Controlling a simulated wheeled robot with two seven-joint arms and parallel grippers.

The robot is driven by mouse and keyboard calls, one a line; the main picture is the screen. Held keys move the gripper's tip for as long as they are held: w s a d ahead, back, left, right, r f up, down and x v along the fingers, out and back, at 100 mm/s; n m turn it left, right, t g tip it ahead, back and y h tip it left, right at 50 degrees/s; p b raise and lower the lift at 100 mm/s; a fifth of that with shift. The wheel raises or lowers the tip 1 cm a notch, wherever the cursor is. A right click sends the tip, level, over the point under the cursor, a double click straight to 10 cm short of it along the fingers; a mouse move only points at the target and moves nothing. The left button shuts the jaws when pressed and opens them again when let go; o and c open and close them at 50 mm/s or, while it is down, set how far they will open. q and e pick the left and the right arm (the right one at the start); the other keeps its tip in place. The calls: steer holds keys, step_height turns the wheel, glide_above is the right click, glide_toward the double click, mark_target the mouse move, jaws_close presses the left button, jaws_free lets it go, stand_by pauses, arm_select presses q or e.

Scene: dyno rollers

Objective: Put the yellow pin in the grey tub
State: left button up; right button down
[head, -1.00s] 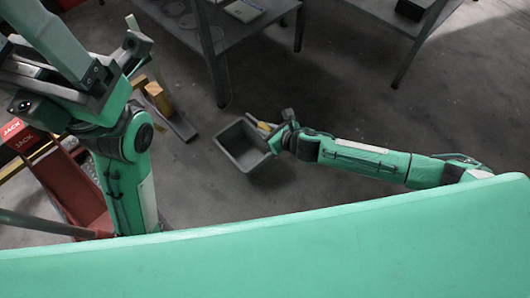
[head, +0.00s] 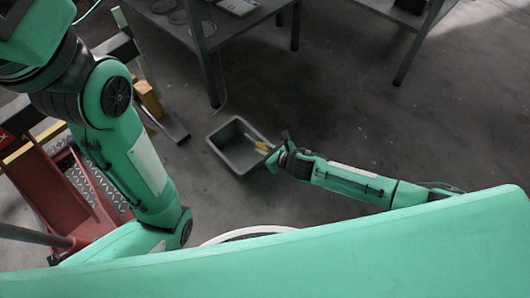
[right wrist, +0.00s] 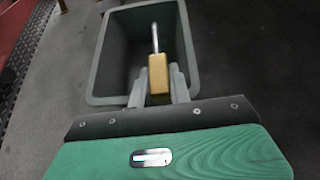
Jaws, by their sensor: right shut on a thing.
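The grey tub (head: 226,155) stands on the floor near the middle of the head view, and its opening faces up. It also shows in the right wrist view (right wrist: 118,55). My right gripper (head: 270,154) is at the tub's right side in the head view. In the right wrist view its two fingers (right wrist: 158,88) are shut on the yellow pin (right wrist: 158,73). The pin has a yellow block-like end and a grey metal shaft that points away over the tub's opening. In the head view the yellow pin (head: 258,146) shows as a small patch over the tub. My left gripper is out of view.
A grey table (head: 227,28) stands behind the tub, and another (head: 388,8) is at the upper right. A red jack (head: 62,190) and a yellow block (head: 150,98) are at the left. The floor right of the tub is clear.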

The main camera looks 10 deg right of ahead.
steer(key=shift+f, duration=0.2)
steer(key=shift+f, duration=0.6)
steer(key=c, duration=1.3)
jaws_free()
